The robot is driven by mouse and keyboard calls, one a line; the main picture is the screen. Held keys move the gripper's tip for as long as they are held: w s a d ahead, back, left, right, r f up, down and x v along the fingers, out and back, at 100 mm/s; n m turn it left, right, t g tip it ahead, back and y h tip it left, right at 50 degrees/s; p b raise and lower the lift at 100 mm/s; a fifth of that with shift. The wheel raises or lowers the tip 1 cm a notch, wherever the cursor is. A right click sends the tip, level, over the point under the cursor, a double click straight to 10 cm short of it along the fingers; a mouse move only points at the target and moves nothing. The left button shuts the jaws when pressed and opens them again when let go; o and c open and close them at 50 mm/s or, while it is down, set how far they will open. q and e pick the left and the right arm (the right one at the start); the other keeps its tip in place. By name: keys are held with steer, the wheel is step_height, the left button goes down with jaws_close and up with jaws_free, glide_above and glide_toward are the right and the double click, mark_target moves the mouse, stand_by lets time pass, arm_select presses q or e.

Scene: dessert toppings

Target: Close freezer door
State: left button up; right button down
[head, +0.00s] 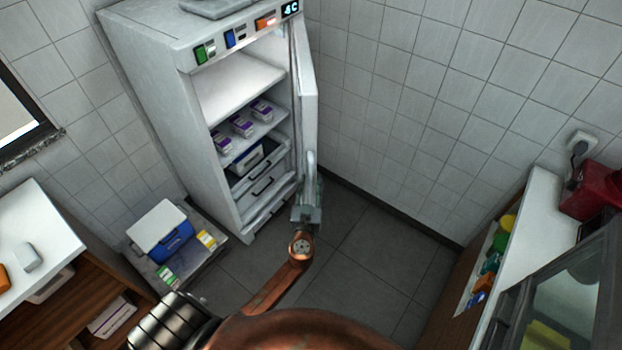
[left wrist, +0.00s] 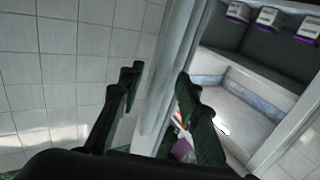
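The white freezer (head: 150,75) stands against the back wall with its door (head: 308,90) standing open on the right side. The door's vertical handle (head: 311,165) is low on the door's outer face. My left gripper (head: 309,188) is at the handle's lower part. In the left wrist view, its dark green fingers (left wrist: 158,92) are spread apart, with the pale handle bar (left wrist: 163,65) between them. The right finger looks close to the bar, and a gap shows on the left. I cannot tell whether they touch. My right gripper is out of view.
Purple-and-white tubs (head: 241,125) sit on a freezer shelf. A blue cooler with a white lid (head: 160,230) stands on a low platform left of the freezer. A white counter (head: 28,240) is at the left, another (head: 530,215) at the right. Floor (head: 375,240) between is clear.

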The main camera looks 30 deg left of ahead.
arm_select(q)
steer(key=shift+x, duration=0.85)
steer(key=shift+c, duration=0.3)
steer(key=shift+f, duration=0.1)
jaws_close()
